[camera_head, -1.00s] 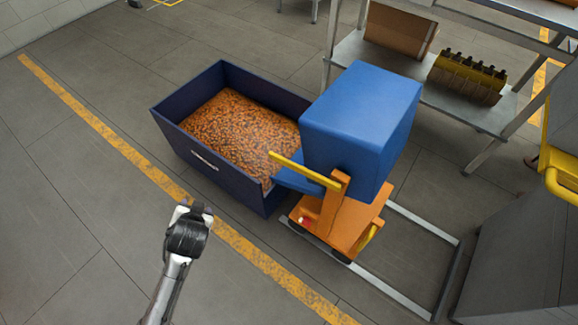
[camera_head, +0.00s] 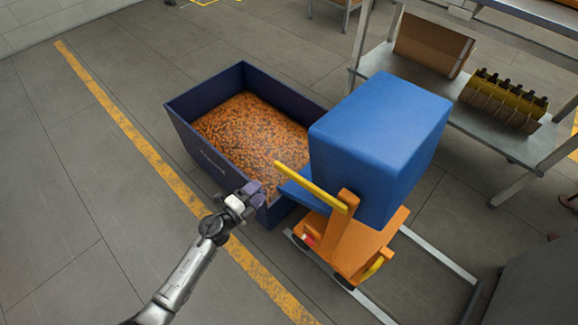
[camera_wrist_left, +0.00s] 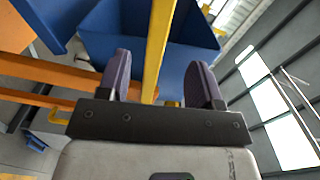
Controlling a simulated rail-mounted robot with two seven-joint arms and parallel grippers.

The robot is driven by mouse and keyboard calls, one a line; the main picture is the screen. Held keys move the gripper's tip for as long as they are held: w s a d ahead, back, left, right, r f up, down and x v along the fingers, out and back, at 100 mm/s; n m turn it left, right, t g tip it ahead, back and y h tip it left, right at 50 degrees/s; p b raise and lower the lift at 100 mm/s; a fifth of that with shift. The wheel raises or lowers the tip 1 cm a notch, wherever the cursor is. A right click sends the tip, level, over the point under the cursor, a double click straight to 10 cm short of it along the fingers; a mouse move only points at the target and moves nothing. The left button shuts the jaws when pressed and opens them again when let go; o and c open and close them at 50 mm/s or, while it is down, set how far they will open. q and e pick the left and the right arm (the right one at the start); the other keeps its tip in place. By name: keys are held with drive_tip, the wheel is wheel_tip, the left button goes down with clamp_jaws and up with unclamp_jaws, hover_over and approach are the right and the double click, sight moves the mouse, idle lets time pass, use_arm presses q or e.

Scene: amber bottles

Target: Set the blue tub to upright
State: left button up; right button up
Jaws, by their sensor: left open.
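The blue tub (camera_head: 375,145) is tipped over on an orange wheeled cart (camera_head: 365,250), with its blue lip (camera_head: 305,190) toward the bin of orange-brown pieces. A yellow bar (camera_head: 310,186) sticks out from the cart's orange upright beside the tub. My left gripper (camera_head: 252,190) is open, near the bin's front corner and left of the bar in the head view. In the left wrist view, the bar (camera_wrist_left: 160,45) shows between my open fingers (camera_wrist_left: 160,82), with blue tub surfaces (camera_wrist_left: 100,45) behind it. Contact with the bar cannot be told. My right gripper is out of view.
The dark blue bin (camera_head: 200,150) stands against the cart's left side. Metal rails (camera_head: 435,255) lie on the floor around the cart. A metal shelf (camera_head: 500,135) with boxes stands behind at right. The floor at left is open, crossed by a yellow line.

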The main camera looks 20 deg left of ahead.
sight(283, 172)
use_arm(q)
drive_tip(key=b+x, duration=0.2)
drive_tip(key=x, duration=0.4)
drive_tip(key=b+x, duration=0.2)
drive_tip(key=x, duration=0.5)
drive_tip(key=shift+d, duration=0.25)
drive_tip(key=shift+w+d, duration=0.15)
drive_tip(key=shift+w, duration=0.15)
clamp_jaws()
